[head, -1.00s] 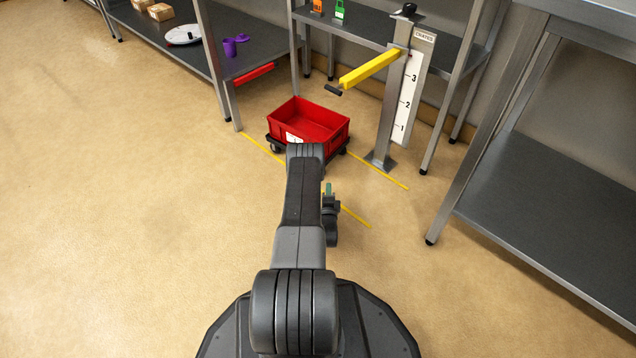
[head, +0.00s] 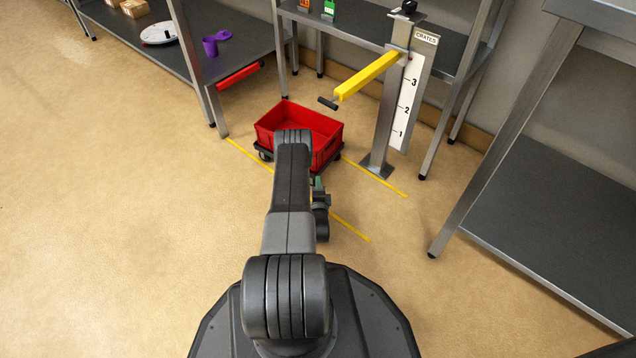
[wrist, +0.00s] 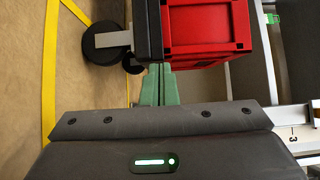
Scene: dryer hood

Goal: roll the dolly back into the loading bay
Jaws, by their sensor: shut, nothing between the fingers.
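The dolly (wrist: 148,30) is a low black deck with dark wheels, and it carries a red crate (head: 328,139). In the head view it stands on the floor between two yellow floor lines, its near left wheel close to the left line (head: 247,152). My gripper (head: 318,184) is low, on the near side of the dolly, partly hidden by my arm. In the wrist view my gripper's green fingers (wrist: 159,72) are together and empty. Their tips are at the dolly's edge below the crate; I cannot tell whether they touch it.
Shelving (head: 240,50) stands behind, and a steel table (head: 560,210) at right. Floor at left is clear.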

